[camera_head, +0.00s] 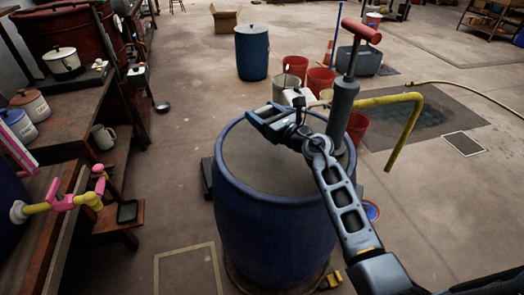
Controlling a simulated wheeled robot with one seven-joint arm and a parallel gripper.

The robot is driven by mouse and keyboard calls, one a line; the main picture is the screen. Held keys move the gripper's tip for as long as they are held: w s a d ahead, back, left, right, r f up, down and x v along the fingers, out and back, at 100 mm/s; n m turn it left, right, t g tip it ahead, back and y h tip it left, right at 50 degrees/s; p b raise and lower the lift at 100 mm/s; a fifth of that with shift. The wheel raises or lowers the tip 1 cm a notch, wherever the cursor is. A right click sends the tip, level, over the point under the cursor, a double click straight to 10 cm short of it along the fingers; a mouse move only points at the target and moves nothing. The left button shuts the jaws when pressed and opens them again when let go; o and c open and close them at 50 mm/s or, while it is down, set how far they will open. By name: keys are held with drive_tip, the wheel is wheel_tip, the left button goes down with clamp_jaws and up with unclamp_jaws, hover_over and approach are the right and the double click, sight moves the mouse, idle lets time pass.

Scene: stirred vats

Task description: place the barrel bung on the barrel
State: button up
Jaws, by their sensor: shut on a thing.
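A large blue barrel (272,225) stands upright in the front centre, with a grey top inside its raised blue rim. My gripper (262,118) is above the far part of this barrel's top, reached by my arm from the lower right. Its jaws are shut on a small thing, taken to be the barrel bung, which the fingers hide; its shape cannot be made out. I cannot tell how high the gripper is above the top. No bung shows elsewhere.
A grey hand pump (343,105) with a red handle stands at the barrel's right side, near my arm. A yellow pipe (408,130) curves beside it. Red buckets (320,80) and another blue barrel (252,55) stand behind.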

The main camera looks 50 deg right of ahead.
drive_tip(key=s+a+f, duration=0.2)
drive_tip(key=a, duration=0.1)
drive_tip(key=s+a+f+b, duration=0.1)
drive_tip(key=a, duration=0.1)
drive_tip(key=shift+s+f, duration=0.25)
drive_tip(key=shift+f, duration=0.1)
drive_tip(key=shift+f+b, duration=1)
drive_tip(key=shift+f, duration=0.95)
drive_tip(key=shift+f, duration=0.1)
drive_tip(key=shift+f, duration=0.15)
drive_tip(key=o, duration=1.1)
drive_tip(key=shift+c, duration=0.2)
